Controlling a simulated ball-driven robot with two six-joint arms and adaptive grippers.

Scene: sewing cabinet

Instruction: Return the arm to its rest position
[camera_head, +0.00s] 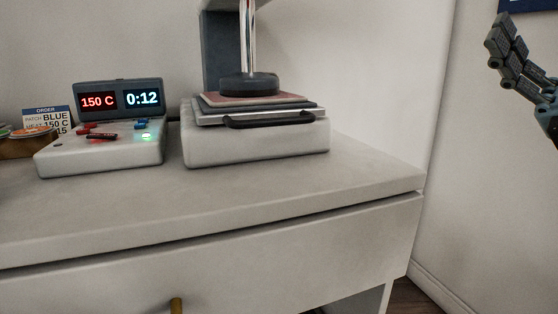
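My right gripper (510,48) shows at the upper right edge, raised in front of the bare wall and apart from everything on the cabinet. Its dark, segmented fingers point up and left, and part of it is cut off by the picture's edge. I see nothing held in it, but I cannot tell how far apart the fingers are. My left gripper is not in view.
A press (257,143) stands on the cabinet top (250,190), its round head down on a reddish pad. Left of it is a control box (100,155) reading 150 C and 0:12, with a green light. An order card (46,120) and a brown tray (15,147) are at far left.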

